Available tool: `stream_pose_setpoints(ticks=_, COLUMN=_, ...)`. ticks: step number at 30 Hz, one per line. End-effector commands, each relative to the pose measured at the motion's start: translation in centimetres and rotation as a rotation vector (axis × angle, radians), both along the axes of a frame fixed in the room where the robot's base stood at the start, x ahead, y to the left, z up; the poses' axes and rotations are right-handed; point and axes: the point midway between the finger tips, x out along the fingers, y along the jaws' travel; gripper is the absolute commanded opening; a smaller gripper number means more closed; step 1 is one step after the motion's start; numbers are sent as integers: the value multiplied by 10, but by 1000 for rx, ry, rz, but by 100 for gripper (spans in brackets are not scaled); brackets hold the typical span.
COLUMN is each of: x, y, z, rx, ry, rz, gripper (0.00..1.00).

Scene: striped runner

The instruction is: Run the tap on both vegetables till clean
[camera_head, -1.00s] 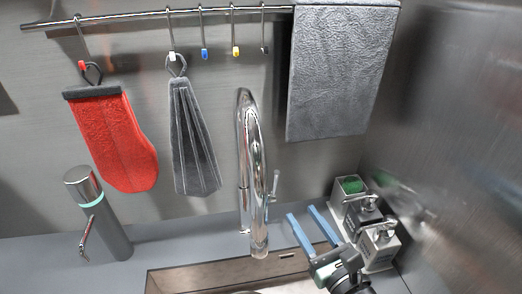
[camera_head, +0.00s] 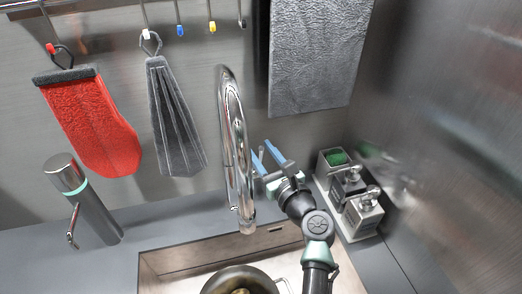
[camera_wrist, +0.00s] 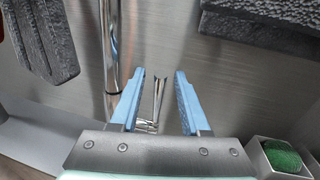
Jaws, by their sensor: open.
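The chrome tap (camera_head: 231,140) stands behind the sink (camera_head: 165,259) with its spout bent over it. I see no water at its mouth. My gripper (camera_head: 262,147) is open, beside the tap on its right, fingers towards the wall. In the wrist view the thin chrome tap lever (camera_wrist: 159,92) shows between the two blue fingers, apart from both. A dark round pot or bowl (camera_head: 212,283) is in the sink, cut by the bottom edge. Something brownish-green shows inside it; I cannot tell whether it is the vegetables.
Two soap dispensers (camera_head: 362,215) and a holder with a green sponge (camera_head: 335,157) stand right of my arm. A grey cylindrical dispenser (camera_head: 88,200) is at the left. A red mitt (camera_head: 92,125), grey cloth (camera_head: 175,120) and grey towel (camera_head: 318,60) hang on the wall.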

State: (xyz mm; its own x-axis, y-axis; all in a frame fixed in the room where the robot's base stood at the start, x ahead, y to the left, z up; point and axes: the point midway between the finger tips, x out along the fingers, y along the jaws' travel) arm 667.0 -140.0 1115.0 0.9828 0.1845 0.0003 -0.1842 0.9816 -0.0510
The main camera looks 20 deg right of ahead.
Motion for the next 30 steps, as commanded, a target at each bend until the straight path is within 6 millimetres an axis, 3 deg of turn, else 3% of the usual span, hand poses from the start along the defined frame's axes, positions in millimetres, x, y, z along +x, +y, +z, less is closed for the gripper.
stream_pose_setpoints(ticks=10, x=4, y=1, z=0, rx=-1, ry=0, rz=1, gripper=46)
stream_pose_setpoints(ticks=18, x=4, y=1, z=0, rx=0, ry=0, rz=1, gripper=0)
stream_pose_setpoints(ticks=30, x=4, y=1, z=0, rx=0, ry=0, rz=1, gripper=0)
